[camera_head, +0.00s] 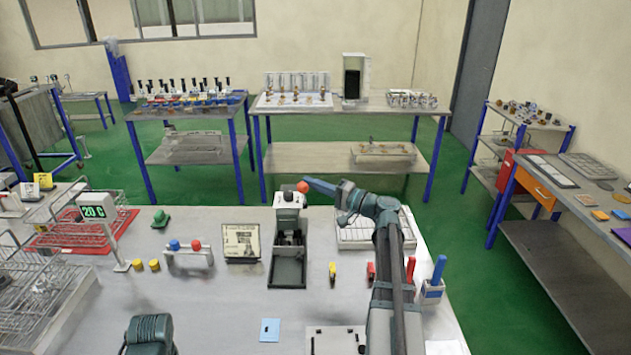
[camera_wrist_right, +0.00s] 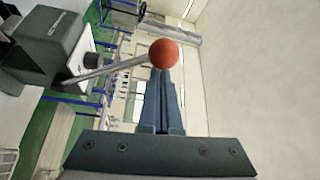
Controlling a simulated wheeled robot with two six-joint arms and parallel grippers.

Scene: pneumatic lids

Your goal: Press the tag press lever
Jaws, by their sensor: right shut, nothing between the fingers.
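The tag press (camera_head: 288,245) stands on the workbench, a grey and white machine with a dark tray at its front. Its lever ends in a red ball (camera_head: 302,187) at the top. My right gripper (camera_head: 308,181) is shut and empty, its tips right beside the ball. In the right wrist view the red ball (camera_wrist_right: 164,53) sits just beyond the closed fingertips (camera_wrist_right: 161,75), on a thin lever rod (camera_wrist_right: 110,70) from the grey press head (camera_wrist_right: 48,42). I cannot tell whether the tips touch the ball. My left gripper is out of view; only part of that arm shows.
Left of the press are a framed card (camera_head: 241,244) and a stand with blue and red knobs (camera_head: 188,250). A wire tray (camera_head: 365,232) lies behind my right arm. A blue card (camera_head: 270,330) lies near the front, with bare bench around it.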

